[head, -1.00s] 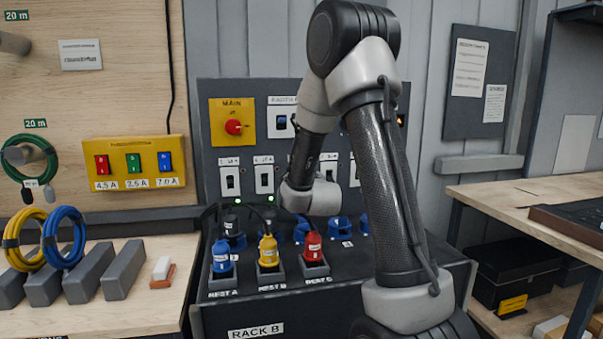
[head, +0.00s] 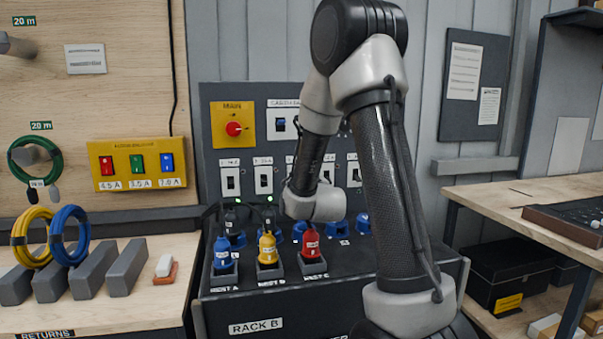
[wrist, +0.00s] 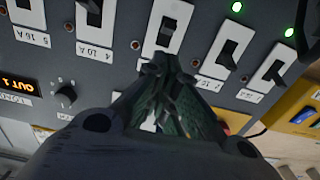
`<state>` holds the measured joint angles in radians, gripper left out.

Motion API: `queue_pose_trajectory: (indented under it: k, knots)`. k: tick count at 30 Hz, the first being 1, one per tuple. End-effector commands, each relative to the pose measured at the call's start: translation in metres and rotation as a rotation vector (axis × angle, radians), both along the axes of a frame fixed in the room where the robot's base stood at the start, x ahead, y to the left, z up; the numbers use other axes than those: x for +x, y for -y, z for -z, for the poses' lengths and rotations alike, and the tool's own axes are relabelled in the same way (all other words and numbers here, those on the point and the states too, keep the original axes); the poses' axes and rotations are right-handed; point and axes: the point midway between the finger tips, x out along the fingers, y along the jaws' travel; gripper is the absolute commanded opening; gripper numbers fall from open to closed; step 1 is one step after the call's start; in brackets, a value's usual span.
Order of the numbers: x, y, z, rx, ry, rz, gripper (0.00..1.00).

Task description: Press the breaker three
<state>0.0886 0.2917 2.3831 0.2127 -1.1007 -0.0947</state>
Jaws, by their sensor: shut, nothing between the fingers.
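A row of white-plated breakers with black toggles runs across the grey panel. Counting from the head view's left, the first (head: 230,181) and second (head: 264,180) show clearly; my arm mostly covers the third. In the wrist view, where the row runs reversed, breaker three (wrist: 166,31) is in the middle, between breaker two (wrist: 228,52) and the fourth breaker (wrist: 94,14). My gripper (wrist: 158,72) is shut and empty, its tips at the label end of breaker three's plate. I cannot tell whether they touch. In the head view my wrist hides the gripper.
Green lamps glow by the first two breakers (wrist: 290,32). A rotary knob (wrist: 66,95) and an orange display (wrist: 18,86) are near. Blue, yellow and red plugs (head: 310,244) stand on the rack below. A MAIN switch (head: 234,129) is above.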

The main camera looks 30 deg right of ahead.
Motion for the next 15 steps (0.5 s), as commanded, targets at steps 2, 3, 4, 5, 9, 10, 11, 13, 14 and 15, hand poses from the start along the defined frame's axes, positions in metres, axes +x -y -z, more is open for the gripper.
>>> queue_pose_trajectory:
  k: [2,3,4,5,9,10,11,13,14,15]
  knots:
    - [-0.011,-0.004,0.011,0.000,-0.004,-0.001,0.00]
    - [-0.016,-0.005,0.016,0.000,-0.005,-0.001,0.00]
    - [-0.020,-0.006,0.019,0.000,-0.004,-0.001,0.00]
    - [-0.023,-0.007,0.022,0.000,-0.004,-0.001,0.00]
    - [-0.034,-0.010,0.030,0.000,-0.002,0.000,0.00]
    - [-0.036,-0.010,0.031,0.000,-0.002,0.000,0.00]
    - [-0.037,-0.010,0.032,0.000,-0.002,0.000,0.00]
    - [-0.039,-0.011,0.033,0.000,0.000,0.000,0.00]
    - [-0.039,-0.011,0.033,0.000,0.000,0.000,0.00]
    - [-0.039,-0.011,0.033,0.000,0.000,0.000,0.00]
